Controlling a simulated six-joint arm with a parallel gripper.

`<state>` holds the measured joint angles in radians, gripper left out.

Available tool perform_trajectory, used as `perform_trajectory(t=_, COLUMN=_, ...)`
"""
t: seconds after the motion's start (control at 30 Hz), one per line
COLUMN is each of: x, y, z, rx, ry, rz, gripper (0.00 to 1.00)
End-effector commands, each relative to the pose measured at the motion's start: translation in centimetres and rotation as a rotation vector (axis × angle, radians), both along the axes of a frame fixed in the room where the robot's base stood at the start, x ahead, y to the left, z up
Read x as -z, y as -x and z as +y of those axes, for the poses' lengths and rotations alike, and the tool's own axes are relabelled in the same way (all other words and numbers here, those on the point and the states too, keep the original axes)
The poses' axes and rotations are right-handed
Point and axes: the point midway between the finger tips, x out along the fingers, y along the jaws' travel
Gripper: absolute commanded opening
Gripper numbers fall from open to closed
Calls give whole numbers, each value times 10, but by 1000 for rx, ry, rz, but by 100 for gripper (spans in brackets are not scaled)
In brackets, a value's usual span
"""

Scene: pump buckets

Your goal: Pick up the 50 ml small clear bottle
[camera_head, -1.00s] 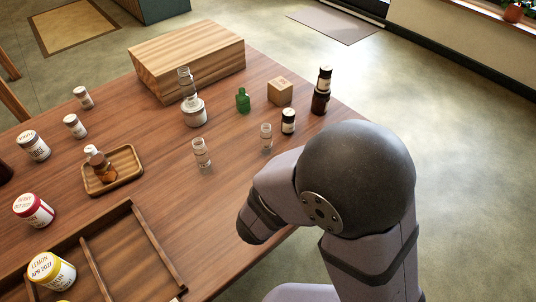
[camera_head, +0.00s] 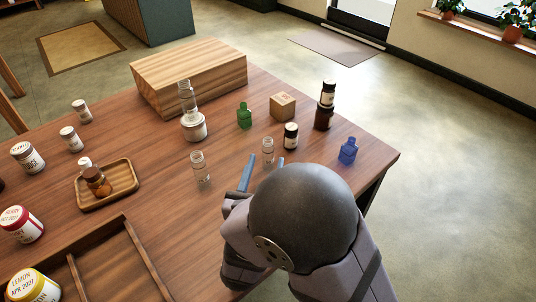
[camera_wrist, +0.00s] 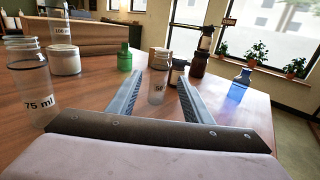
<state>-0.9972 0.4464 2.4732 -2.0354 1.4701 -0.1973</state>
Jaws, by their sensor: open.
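The 50 ml small clear bottle (camera_head: 268,152) stands upright on the wooden table. A taller clear bottle marked 75 ml (camera_wrist: 33,88) stands to the left, also in the head view (camera_head: 200,169).
Close behind the bottle is a dark brown jar (camera_head: 290,137). A green bottle (camera_head: 244,116), a small wooden box (camera_head: 283,106), stacked brown bottles (camera_head: 323,117) and a blue bottle (camera_head: 348,150) stand around it. A wooden tray (camera_head: 122,198) lies left.

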Motion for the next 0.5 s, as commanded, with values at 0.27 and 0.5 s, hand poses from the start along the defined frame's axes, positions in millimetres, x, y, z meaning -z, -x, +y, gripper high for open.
perform_trajectory(t=0.27, x=-2, y=-22, z=-2, rx=6, ry=-1, rz=0, gripper=46)
perform_trajectory(t=0.5, x=-1, y=-48, z=-3, rx=2, ry=-1, rz=0, gripper=46)
